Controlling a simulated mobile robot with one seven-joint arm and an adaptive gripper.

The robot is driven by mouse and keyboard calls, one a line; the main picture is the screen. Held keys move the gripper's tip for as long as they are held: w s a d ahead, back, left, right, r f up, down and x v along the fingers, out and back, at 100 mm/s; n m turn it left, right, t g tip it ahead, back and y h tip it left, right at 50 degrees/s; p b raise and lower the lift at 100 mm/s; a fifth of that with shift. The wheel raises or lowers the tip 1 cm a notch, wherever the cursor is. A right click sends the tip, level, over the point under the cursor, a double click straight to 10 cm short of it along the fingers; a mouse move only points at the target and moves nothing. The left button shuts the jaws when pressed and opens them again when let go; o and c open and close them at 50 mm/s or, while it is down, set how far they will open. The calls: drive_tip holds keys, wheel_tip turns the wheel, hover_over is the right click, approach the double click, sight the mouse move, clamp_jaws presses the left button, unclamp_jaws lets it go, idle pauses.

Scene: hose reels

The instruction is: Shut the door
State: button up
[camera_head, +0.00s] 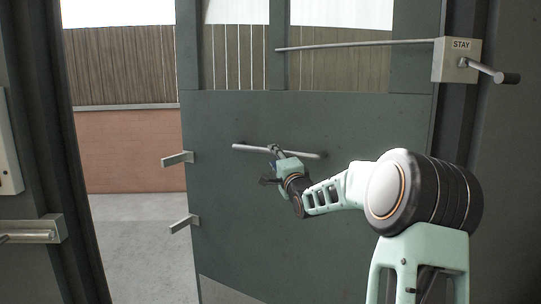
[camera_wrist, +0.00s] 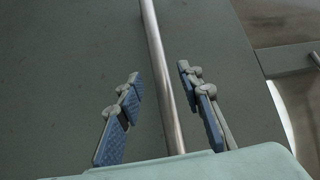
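The dark green door (camera_head: 240,220) stands open, with a gap to the outside at its left edge. Its right side is by the frame. A horizontal metal bar (camera_head: 248,149) crosses the door at mid height. My gripper (camera_head: 272,168) is at the middle of this bar. In the wrist view the bar (camera_wrist: 158,50) runs between the two spread fingers of my gripper (camera_wrist: 159,73), with visible space on both sides. The fingers look open and not clamped on it. Whether the palm touches the bar is hidden.
A thin stay rod (camera_head: 350,44) runs from the door to a box (camera_head: 455,62) marked STAY, which has a black-ended handle (camera_head: 490,71). Two metal tabs (camera_head: 178,158) stick out at the door's left edge. The left frame carries a metal fitting (camera_head: 30,232).

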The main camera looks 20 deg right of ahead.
drive_tip(key=shift+w+d+r+b, duration=0.1)
drive_tip(key=shift+w+r, duration=0.05)
drive_tip(key=shift+w, duration=0.75)
drive_tip(key=shift+w+d+r+b, duration=0.1)
drive_tip(key=shift+w, duration=0.75)
drive_tip(key=shift+w+d+r+b, duration=0.1)
drive_tip(key=shift+w+r, duration=0.05)
drive_tip(key=shift+w, duration=0.75)
clamp_jaws()
